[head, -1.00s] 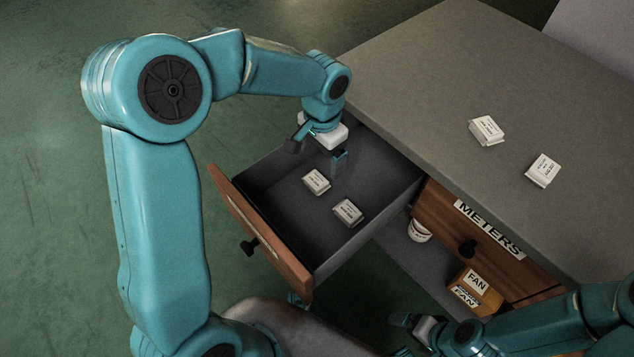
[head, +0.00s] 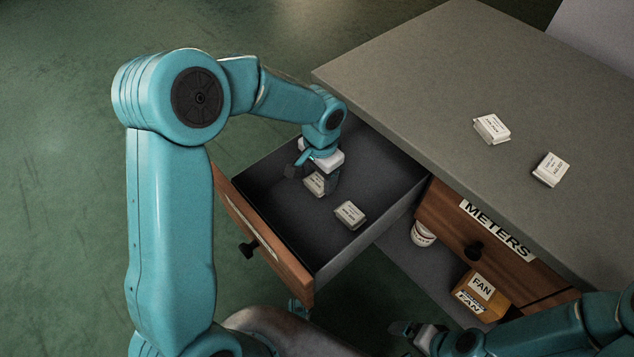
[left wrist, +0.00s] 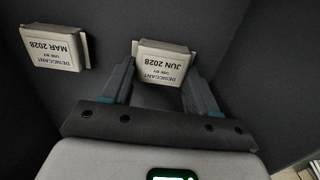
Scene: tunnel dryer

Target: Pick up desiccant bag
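A small white desiccant bag (head: 314,184) lies in the open drawer (head: 330,255), partly hidden by my left gripper (head: 315,178). In the left wrist view this bag (left wrist: 165,60), labelled JUN 2028, is between the tips of my left gripper (left wrist: 160,80). The fingers are apart, close to the bag's two sides; I cannot tell whether they touch it. A second desiccant bag (head: 350,214) lies beside it in the drawer; its label in the left wrist view (left wrist: 55,48) reads MAR 2028. My right gripper (head: 413,338) is low at the bottom, empty, with its fingers apart.
Two more white bags (head: 492,128) (head: 551,169) lie on the grey counter top (head: 420,80). A closed drawer labelled METERS (head: 460,225) is to the right. Below it are a FAN box (head: 481,296) and a white tub (head: 423,234) on a shelf.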

